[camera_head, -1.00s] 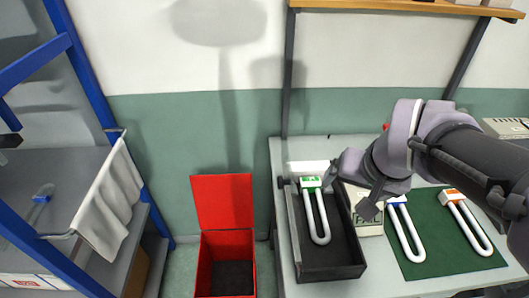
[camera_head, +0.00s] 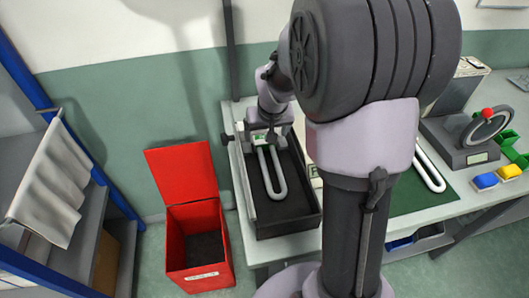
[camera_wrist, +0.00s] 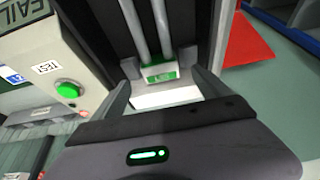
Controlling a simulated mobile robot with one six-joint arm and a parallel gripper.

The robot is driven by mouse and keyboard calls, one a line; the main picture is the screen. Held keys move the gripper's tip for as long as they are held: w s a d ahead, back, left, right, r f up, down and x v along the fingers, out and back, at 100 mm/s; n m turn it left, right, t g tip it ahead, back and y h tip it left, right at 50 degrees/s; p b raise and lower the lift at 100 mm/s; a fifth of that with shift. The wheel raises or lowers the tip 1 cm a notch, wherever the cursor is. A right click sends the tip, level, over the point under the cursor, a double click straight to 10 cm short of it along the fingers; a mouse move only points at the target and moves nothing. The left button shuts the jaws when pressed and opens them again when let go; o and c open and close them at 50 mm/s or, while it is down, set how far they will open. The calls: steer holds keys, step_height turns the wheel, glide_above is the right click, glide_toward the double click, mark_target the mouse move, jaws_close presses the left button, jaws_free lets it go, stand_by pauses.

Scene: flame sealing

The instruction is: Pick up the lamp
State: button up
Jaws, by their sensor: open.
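The lamp (camera_head: 279,185) is a white U-shaped tube with a green-marked base. It lies in the black tray (camera_head: 290,222) with its bend toward the front. My gripper (camera_head: 268,138) is over the base end of this lamp, at the back of the tray. In the wrist view the lamp's green and white base (camera_wrist: 158,75) sits between the two open fingers of my gripper (camera_wrist: 159,64), with the twin tubes running away from it. I cannot tell whether the fingers touch the base.
A tester with a green button (camera_wrist: 68,90) stands beside the tray. A red open-lidded bin (camera_head: 200,245) is on the floor to the left. Another white tube (camera_head: 430,172) lies on the green mat (camera_head: 412,200), partly behind my arm. A gauge device (camera_head: 470,150) stands further right.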

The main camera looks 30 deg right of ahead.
steer(key=b+x, duration=0.1)
steer(key=x, duration=0.3)
steer(key=shift+s+a+f+b, duration=0.1)
steer(key=shift+s+b, duration=0.15)
steer(key=shift+b, duration=0.15)
steer(key=shift+w+f, duration=0.25)
steer(key=shift+f, duration=0.05)
steer(key=shift+r, duration=0.2)
steer(key=shift+c, duration=0.2)
steer(key=c, duration=1.6)
